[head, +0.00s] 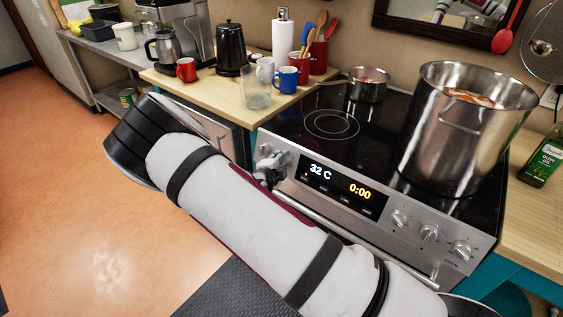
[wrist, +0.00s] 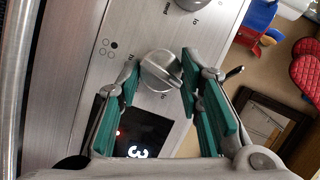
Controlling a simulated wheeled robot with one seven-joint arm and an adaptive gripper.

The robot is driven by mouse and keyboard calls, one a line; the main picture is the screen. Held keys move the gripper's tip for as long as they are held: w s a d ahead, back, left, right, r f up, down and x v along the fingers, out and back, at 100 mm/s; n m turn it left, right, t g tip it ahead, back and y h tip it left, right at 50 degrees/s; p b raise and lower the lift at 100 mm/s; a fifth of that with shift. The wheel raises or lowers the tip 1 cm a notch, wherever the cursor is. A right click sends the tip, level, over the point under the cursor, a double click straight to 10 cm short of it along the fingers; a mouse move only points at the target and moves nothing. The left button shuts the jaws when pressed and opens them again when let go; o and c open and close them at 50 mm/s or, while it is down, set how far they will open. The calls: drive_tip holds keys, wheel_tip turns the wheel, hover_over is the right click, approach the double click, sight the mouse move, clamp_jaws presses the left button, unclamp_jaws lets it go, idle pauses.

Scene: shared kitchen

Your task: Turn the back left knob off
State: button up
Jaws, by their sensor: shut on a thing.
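The back left knob (wrist: 160,75) is a round silver dial on the stove's steel control panel. In the wrist view it sits between my gripper's (wrist: 159,75) two teal-padded fingertips, which are closed on its sides. A small burner mark (wrist: 108,48) beside it appears to have its back left dot filled. In the head view my gripper (head: 269,172) is at the panel's left end, left of the display, and it mostly hides the knob. Another knob (wrist: 190,4) is partly cut off at the wrist view's top edge.
The lit display (head: 338,186) shows 32 C and 0:00. A large pot (head: 425,125) and a small pan (head: 367,91) stand on the stovetop (head: 300,125). Mugs (head: 286,80) crowd the left counter.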

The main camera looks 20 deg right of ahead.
drive_tip(key=shift+a+n+g, duration=0.1)
drive_tip(key=shift+n+g, duration=0.2)
drive_tip(key=shift+n, duration=0.7)
drive_tip(key=o, duration=1.2)
drive_tip(key=shift+c, duration=0.2)
drive_tip(key=shift+r, duration=0.1)
drive_tip(key=v, duration=1.1)
drive_tip(key=shift+s+r, duration=0.25)
drive_tip(key=shift+s, duration=0.1)
drive_tip(key=shift+a, duration=0.15)
